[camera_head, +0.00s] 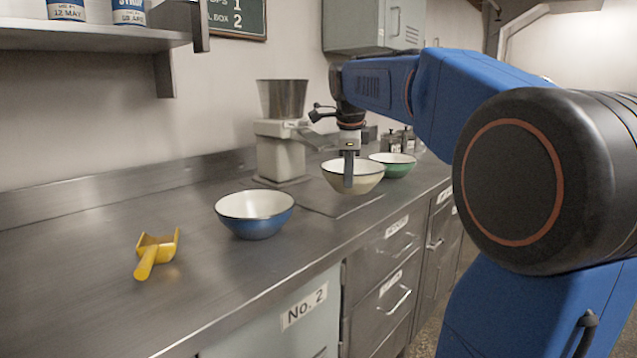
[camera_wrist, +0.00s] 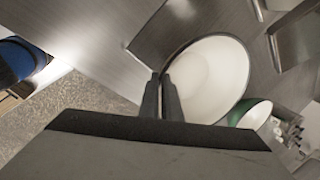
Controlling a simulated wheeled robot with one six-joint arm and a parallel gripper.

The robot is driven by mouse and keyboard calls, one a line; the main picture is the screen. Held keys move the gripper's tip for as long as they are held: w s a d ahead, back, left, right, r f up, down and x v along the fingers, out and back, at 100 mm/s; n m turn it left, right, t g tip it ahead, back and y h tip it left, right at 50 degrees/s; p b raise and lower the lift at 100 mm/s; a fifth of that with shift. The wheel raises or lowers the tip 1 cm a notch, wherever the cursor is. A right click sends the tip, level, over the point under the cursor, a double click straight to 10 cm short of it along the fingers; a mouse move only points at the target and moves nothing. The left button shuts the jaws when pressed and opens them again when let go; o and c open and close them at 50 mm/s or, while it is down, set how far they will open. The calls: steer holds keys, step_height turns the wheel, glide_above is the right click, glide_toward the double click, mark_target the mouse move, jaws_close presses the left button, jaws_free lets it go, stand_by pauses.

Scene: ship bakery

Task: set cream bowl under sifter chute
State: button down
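The cream bowl (camera_head: 368,180) is at the right of the counter, in front and to the right of the sifter (camera_head: 280,152). It looks upright. My gripper (camera_head: 348,176) points down at the bowl's near rim, one finger showing outside the wall. In the wrist view the two fingers (camera_wrist: 161,92) stand close together at the edge of the cream bowl (camera_wrist: 212,75), apparently pinching its rim. I cannot tell for sure whether the bowl touches the counter. The sifter has a metal hopper (camera_head: 283,98) and a chute (camera_head: 306,136) on its right side.
A green bowl (camera_head: 393,168) stands just behind and right of the cream bowl. A blue bowl (camera_head: 256,224) and a yellow scoop (camera_head: 154,252) sit to the left. Dark canisters (camera_head: 397,140) stand at the back. A flat dark plate (camera_head: 325,205) lies before the sifter.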

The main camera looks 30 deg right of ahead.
steer(key=shift+w+a+f, duration=0.55)
steer(key=shift+w+a, duration=0.05)
steer(key=shift+w, duration=1.05)
steer(key=shift+w+a+f, duration=0.55)
steer(key=shift+w+f, duration=0.05)
steer(key=shift+w, duration=1.05)
steer(key=shift+w+a+f, duration=0.55)
steer(key=shift+w+a, duration=0.05)
steer(key=shift+w, duration=1.05)
steer(key=shift+f, duration=0.1)
steer(key=c, duration=2)
jaws_free()
steer(key=v, duration=1.2)
